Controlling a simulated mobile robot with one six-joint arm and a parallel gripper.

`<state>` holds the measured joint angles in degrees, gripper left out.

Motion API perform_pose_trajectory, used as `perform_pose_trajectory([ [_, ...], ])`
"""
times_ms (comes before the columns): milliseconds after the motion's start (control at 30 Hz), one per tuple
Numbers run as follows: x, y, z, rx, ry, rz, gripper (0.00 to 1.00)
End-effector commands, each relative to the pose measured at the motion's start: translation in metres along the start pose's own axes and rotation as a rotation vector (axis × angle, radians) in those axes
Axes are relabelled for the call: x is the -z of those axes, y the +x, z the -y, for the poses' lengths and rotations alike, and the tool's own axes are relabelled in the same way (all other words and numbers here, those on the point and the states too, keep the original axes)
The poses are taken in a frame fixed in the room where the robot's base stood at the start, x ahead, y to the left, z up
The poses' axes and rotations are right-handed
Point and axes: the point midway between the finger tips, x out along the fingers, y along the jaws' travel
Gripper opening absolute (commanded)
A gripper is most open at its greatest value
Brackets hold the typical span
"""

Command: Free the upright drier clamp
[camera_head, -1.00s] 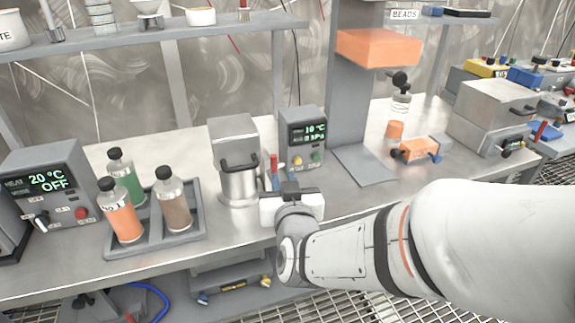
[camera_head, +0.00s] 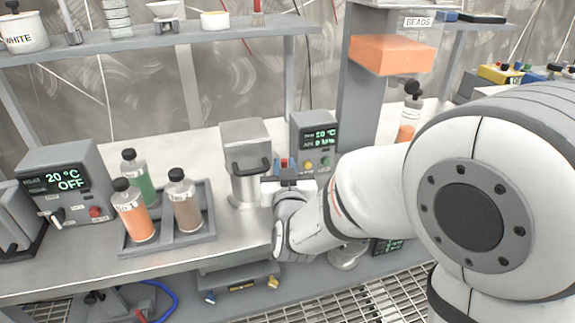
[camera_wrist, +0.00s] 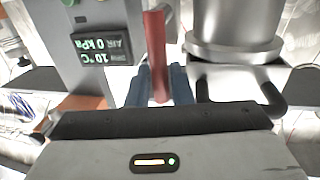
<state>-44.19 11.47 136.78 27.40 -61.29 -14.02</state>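The upright clamp shows as a red bar (camera_wrist: 156,50) in the wrist view, between the display box and a steel vessel. My gripper (camera_wrist: 160,85) has its two blue fingers close together, one on each side of the bar's lower end, and they appear to touch it. In the head view the red clamp (camera_head: 284,163) is a small upright piece just right of the vessel. My gripper (camera_head: 284,168) is at it, and its white body hides the clamp's lower part. The steel vessel (camera_head: 247,188) has a dark handle. The control box (camera_head: 314,140) reads 10 °C.
A grey tray (camera_head: 165,245) with three bottles stands left of the vessel. A heater box (camera_head: 62,185) reads 20 °C OFF. An orange block (camera_head: 390,55) is on the column to the right. A shelf (camera_head: 190,37) runs above the bench. My arm covers the right side.

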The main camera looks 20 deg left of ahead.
Motion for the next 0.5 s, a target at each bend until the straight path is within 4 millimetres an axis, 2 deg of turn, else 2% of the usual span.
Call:
perform_pose_trajectory([
  [267, -0.0002, 0.0015, -0.0004, 0.0, 0.0, 0.001, 0.2],
  [500, -0.0002, 0.0014, -0.0007, -0.001, 0.0, 0.001, 0.0],
])
